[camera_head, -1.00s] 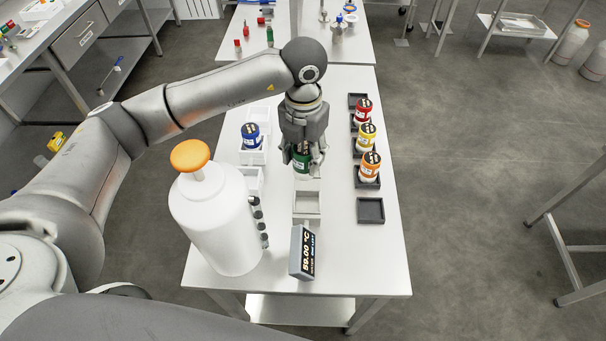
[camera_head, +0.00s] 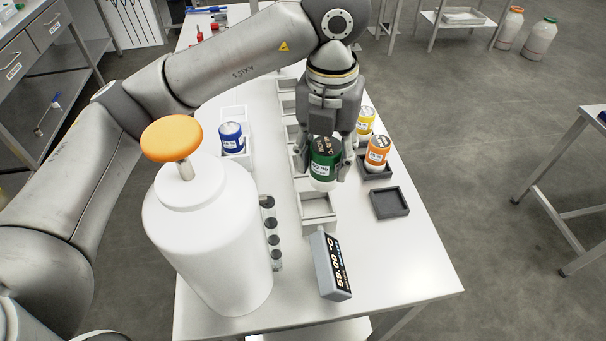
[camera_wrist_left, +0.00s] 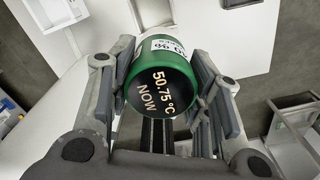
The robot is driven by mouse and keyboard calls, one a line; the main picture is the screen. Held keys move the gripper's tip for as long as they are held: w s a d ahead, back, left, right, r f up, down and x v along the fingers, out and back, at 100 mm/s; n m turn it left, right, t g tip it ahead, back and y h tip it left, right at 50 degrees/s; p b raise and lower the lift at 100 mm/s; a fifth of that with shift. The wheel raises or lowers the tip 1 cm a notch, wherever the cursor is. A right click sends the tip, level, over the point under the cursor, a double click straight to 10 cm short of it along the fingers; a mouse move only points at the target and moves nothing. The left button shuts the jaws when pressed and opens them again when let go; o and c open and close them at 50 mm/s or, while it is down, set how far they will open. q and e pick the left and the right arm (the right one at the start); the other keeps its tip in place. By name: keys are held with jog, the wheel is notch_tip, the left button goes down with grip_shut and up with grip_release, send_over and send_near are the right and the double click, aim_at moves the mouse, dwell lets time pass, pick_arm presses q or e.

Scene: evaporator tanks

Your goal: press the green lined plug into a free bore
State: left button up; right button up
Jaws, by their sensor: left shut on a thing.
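An empty black square holder (camera_head: 390,203) lies to the right. More white holders (camera_head: 287,86) run back behind the gripper, partly hidden. My right gripper is not in view.
An orange-topped jar (camera_head: 377,152) and a yellow one (camera_head: 366,121) stand in black holders at right; a blue one (camera_head: 232,138) is in a white holder at left.

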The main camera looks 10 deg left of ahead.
pick_arm(q)
jog(key=w+a+f+p, duration=0.2)
jog(key=w+f, duration=0.2)
jog(key=w+a+f+p, duration=0.1)
jog(key=w+f, duration=0.3)
jog(key=w+a+f+p, duration=0.2)
jog(key=w+f, duration=0.2)
jog(key=shift+w+a+f+p, duration=0.2)
jog(key=shift+w+a+p, duration=0.05)
jog(key=shift+a+p, duration=0.1)
jog(key=shift+f, duration=0.25)
jog(key=shift+f, duration=0.25)
jog(key=o, duration=1.2)
jog(key=shift+c, duration=0.2)
